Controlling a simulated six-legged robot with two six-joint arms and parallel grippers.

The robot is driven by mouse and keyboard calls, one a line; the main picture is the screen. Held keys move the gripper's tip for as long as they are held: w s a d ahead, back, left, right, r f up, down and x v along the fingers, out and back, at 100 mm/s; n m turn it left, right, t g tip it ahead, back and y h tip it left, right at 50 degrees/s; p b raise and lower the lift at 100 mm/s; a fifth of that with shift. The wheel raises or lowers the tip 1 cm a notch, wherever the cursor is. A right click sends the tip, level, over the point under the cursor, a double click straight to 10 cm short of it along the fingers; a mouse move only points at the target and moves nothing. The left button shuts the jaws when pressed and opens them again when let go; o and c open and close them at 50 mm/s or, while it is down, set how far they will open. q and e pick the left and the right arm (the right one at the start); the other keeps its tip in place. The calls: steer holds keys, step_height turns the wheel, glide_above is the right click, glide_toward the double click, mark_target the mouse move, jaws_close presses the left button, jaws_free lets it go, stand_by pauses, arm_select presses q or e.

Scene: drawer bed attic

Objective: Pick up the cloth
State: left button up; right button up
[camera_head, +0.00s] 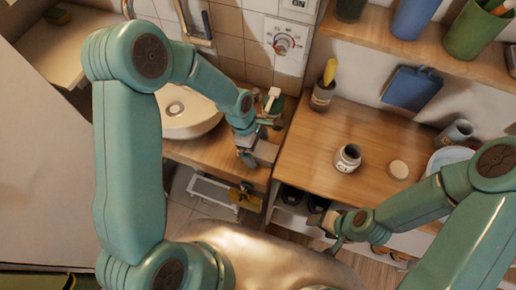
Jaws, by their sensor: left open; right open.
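I cannot pick out the cloth for certain. A small brownish-yellow piece (243,197), possibly the cloth, shows below the counter edge beside a white-framed rack; its material is too small to tell. My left gripper (262,152) is above the counter edge between the sink and the wooden worktop, over and slightly right of that piece and apart from it. It is open, and nothing shows in it. My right gripper (330,228) is low in front of the shelves under the worktop, to the right of the piece. It is open and appears empty; its fingers are small and partly hidden.
A white sink (188,112) is at left. A flat blue square (411,88) leans at the wall. A shelf with cups is above.

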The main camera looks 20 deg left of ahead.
mark_target(257, 148)
arm_select(q)
steer(key=c, duration=1)
steer(key=shift+c, duration=0.2)
steer(key=shift+r, duration=0.2)
step_height(257, 148, up, 20)
steer(key=shift+f, duration=0.1)
steer(key=shift+c, duration=0.6)
steer(key=shift+o, duration=0.9)
